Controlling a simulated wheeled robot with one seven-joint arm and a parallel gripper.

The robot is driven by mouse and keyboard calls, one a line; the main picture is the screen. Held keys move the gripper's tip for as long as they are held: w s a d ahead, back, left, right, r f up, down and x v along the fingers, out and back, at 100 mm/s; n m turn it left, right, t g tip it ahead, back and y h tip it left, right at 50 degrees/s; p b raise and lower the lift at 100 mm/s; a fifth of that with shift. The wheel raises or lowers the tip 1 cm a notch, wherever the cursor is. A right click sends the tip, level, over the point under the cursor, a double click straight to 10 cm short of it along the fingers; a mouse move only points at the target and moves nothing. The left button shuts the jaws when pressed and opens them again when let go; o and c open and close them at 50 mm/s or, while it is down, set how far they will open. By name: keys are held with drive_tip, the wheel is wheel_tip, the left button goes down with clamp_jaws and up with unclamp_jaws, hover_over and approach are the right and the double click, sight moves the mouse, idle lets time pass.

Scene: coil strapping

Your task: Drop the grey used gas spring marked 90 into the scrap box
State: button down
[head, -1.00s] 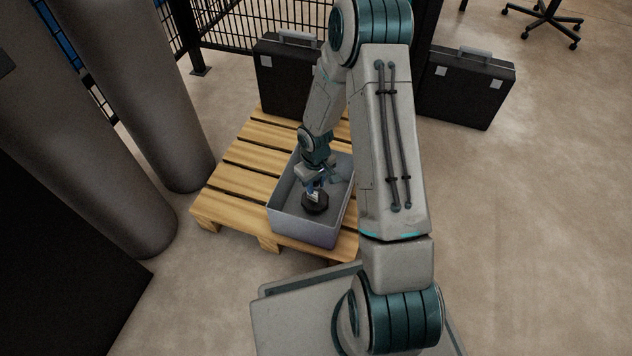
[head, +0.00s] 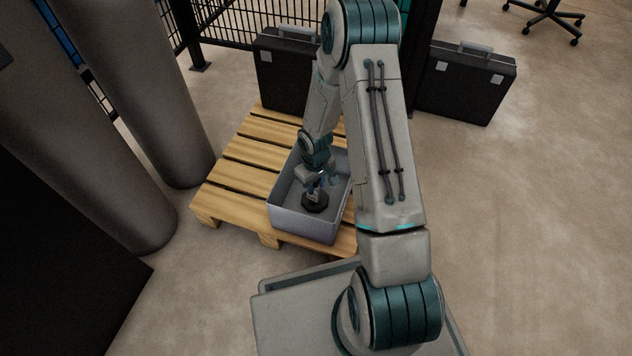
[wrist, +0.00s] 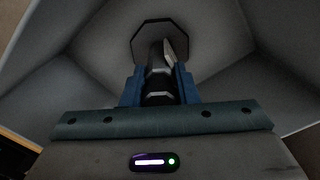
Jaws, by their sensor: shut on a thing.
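The grey open-topped box (head: 305,222) stands on the wooden pallet. My gripper (head: 315,186) reaches down inside it. In the wrist view my gripper (wrist: 159,78) has its two blue fingers shut on a dark, upright spring-like part (wrist: 158,88) with pale bands and a pale tag. A dark octagonal foot (wrist: 166,40) shows at the far end of this part, and also in the head view (head: 315,203), low in the box. I cannot tell whether the foot touches the floor of the box. No number is readable, and the fingers hide part of the held thing.
The pallet (head: 232,180) has bare slats left of the box. Two black cases (head: 283,75) (head: 466,85) stand behind. Thick grey columns (head: 150,100) rise at left, and a black mesh fence (head: 240,28) runs at the back.

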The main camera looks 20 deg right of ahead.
drive_tip(key=c, duration=1.1)
unclamp_jaws()
drive_tip(key=shift+o, duration=0.2)
drive_tip(key=shift+r, duration=0.1)
wheel_tip(320, 180, up, 14)
drive_tip(key=p, duration=0.6)
drive_tip(key=shift+p, duration=0.35)
